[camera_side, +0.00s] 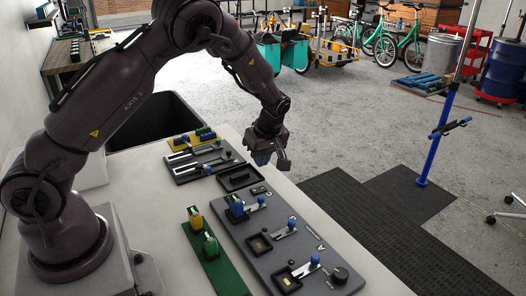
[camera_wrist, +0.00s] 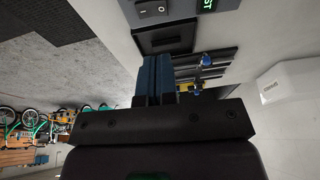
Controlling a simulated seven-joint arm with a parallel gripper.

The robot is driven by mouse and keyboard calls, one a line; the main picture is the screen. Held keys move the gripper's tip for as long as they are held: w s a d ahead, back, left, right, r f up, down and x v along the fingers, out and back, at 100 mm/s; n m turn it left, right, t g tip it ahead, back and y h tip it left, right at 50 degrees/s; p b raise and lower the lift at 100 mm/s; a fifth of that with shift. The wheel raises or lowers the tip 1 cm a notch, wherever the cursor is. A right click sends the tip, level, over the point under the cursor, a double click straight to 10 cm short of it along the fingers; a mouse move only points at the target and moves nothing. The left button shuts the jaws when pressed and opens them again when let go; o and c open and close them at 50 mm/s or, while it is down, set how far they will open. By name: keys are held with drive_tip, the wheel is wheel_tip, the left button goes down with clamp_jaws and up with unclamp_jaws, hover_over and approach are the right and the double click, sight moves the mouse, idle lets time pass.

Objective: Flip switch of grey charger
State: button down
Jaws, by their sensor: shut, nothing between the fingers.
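A black rocker switch (camera_wrist: 152,8) on a grey surface shows at the top edge of the wrist view. A green lit display (camera_wrist: 207,4) sits to its right, cut off by the frame edge. I cannot tell whether this is the grey charger. In the side view a small dark switch-like piece (camera_side: 260,189) lies beside a black tray (camera_side: 238,178).
A grey panel (camera_side: 262,234) with blue-handled levers and a black knob lies at the front. A green board (camera_side: 229,272) lies left of it. Slider boards (camera_side: 198,166) lie behind the tray.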

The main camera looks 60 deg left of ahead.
sight(259, 189)
drive_tip(key=x, duration=0.7)
drive_tip(key=shift+s+d+f, duration=0.1)
drive_tip(key=shift+d+f, duration=0.15)
drive_tip(key=shift+f, duration=0.75)
drive_tip(key=shift+s+f, duration=0.25)
drive_tip(key=shift+f, duration=0.2)
drive_tip(key=shift+w+r, duration=0.2)
drive_tip(key=shift+w, duration=0.7)
drive_tip(key=shift+r, duration=0.1)
